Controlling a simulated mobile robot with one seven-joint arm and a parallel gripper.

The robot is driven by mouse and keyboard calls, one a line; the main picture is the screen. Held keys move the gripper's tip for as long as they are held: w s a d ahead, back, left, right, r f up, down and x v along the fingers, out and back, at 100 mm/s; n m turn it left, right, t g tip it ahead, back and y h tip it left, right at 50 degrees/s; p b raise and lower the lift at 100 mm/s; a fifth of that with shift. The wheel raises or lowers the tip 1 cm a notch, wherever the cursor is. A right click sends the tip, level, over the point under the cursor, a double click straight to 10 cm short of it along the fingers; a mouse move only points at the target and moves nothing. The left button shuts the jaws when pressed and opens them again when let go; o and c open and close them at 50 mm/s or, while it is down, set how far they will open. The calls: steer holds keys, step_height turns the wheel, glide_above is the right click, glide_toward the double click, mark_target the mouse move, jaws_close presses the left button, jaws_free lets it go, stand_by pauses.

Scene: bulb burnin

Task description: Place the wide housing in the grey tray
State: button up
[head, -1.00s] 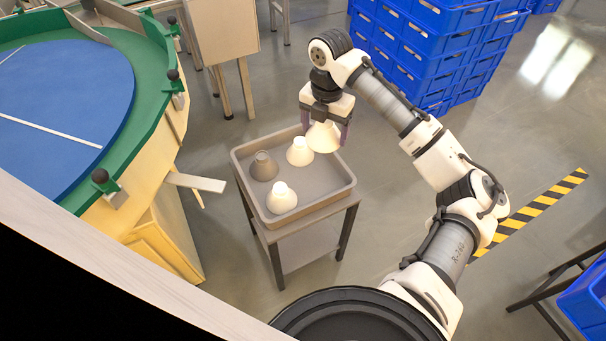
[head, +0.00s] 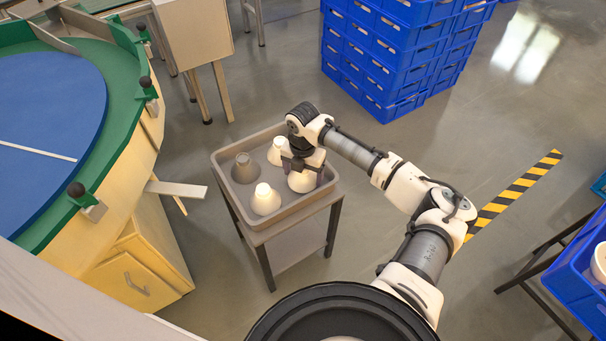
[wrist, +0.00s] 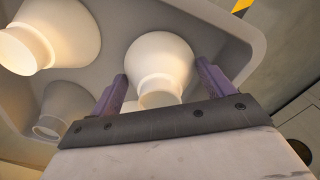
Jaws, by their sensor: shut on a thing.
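A white cone-shaped housing (head: 302,181) is between the fingers of my gripper (head: 301,170) at the right end of the grey tray (head: 285,221). In the wrist view the held housing (wrist: 160,60) has its narrow neck towards my gripper (wrist: 161,85), with a purple finger on each side. The gripper is shut on it. The housing is inside the tray's outline, low and upright; I cannot tell whether it touches the tray floor. The tray also holds a grey housing (head: 245,168) and two white ones, one at the front (head: 265,200) and one behind (head: 277,153).
The tray stands on a small table (head: 300,248). A round blue and green table (head: 60,110) is at the left, with a flat board (head: 176,189) jutting towards the tray. Blue crates (head: 395,55) are stacked behind. More blue crates (head: 580,262) stand at the right.

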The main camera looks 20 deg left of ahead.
steer(key=shift+f, duration=0.55)
steer(key=shift+f, duration=0.15)
steer(key=o, duration=0.9)
step_height(320, 180, up, 12)
steer(key=shift+r, duration=0.2)
